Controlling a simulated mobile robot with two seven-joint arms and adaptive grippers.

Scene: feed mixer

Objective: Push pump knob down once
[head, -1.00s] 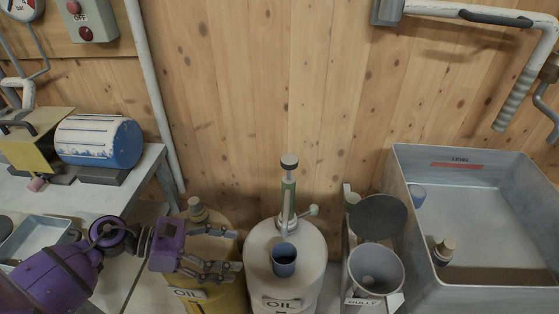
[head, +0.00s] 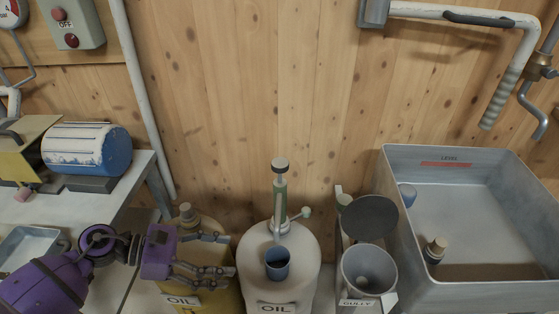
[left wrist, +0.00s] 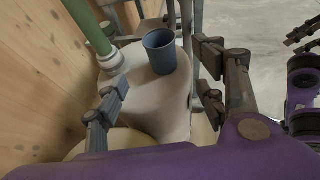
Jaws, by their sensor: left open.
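The pump has a dark round knob (head: 281,165) on top of a green upright tube (head: 280,200), which also shows in the left wrist view (left wrist: 88,27). The knob stands well above the tube and is outside the left wrist view. The pump rises from a white can (head: 303,252) labelled OIL. My left gripper (head: 230,255) is open and empty, left of the white can and lower than the knob. In the left wrist view the can and tube lie ahead of its spread fingers. Dark finger parts at that view's right edge look like my right gripper (left wrist: 303,35), cut off.
A blue cup (head: 278,268) stands on the white can, in front of the pump. A yellow oil can (head: 205,257) is partly hidden behind my left gripper. A hopper (head: 368,275) and a grey tray (head: 470,291) stand right. The wooden wall (head: 230,110) is close behind.

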